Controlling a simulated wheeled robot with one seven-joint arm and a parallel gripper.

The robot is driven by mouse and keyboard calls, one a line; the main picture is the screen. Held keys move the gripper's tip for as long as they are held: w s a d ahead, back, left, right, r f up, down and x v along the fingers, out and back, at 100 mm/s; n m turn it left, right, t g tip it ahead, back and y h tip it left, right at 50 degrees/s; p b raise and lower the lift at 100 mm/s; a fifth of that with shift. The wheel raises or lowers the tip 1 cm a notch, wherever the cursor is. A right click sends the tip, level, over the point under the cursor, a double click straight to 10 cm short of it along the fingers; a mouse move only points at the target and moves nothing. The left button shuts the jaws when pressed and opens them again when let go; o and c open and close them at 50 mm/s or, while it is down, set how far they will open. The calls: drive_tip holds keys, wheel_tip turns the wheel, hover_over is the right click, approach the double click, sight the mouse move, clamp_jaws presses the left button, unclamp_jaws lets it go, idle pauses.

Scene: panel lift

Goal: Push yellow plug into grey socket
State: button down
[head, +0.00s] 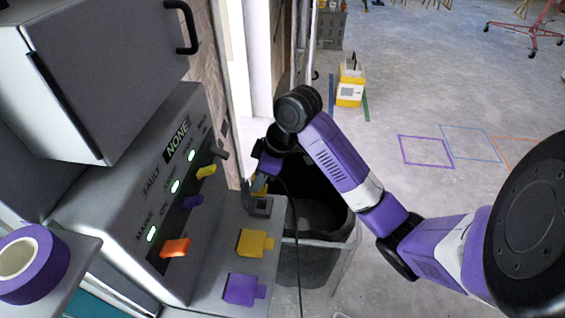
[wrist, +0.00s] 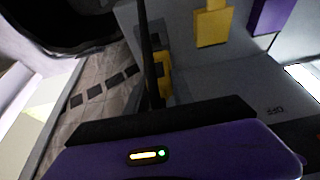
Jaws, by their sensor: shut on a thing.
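My gripper (head: 262,174) is shut on the yellow plug (head: 259,187), at the far end of the grey shelf. Much of the plug is hidden by the gripper; in the wrist view a yellow part of it (wrist: 164,76) shows beside a black cable. The grey socket (head: 260,206), with a dark opening, sits on the shelf just below and close to the plug in the head view. I cannot tell whether the plug touches the socket.
A yellow block (head: 254,243) and a purple block (head: 241,289) lie on the shelf nearer me. A control panel (head: 130,205) with coloured levers stands left, under a grey cabinet (head: 110,75). A black cable (head: 296,235) hangs beside a dark bin (head: 318,260). Open floor lies right.

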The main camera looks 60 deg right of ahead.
sight(260, 193)
drive_tip(key=shift+w+d, duration=0.1)
drive_tip(key=shift+d, duration=0.1)
drive_tip(key=shift+f, duration=0.15)
drive_tip(key=shift+f+b, duration=1.9)
drive_tip(key=shift+f, duration=0.9)
drive_tip(key=shift+a+f+b, duration=0.1)
drive_tip(key=shift+f+b, duration=0.4)
drive_tip(key=shift+b, duration=0.25)
idle(0.7)
drive_tip(key=c, duration=1)
unclamp_jaws()
drive_tip(key=shift+c, duration=0.2)
drive_tip(key=shift+o, duration=0.2)
drive_tip(key=shift+r, duration=0.1)
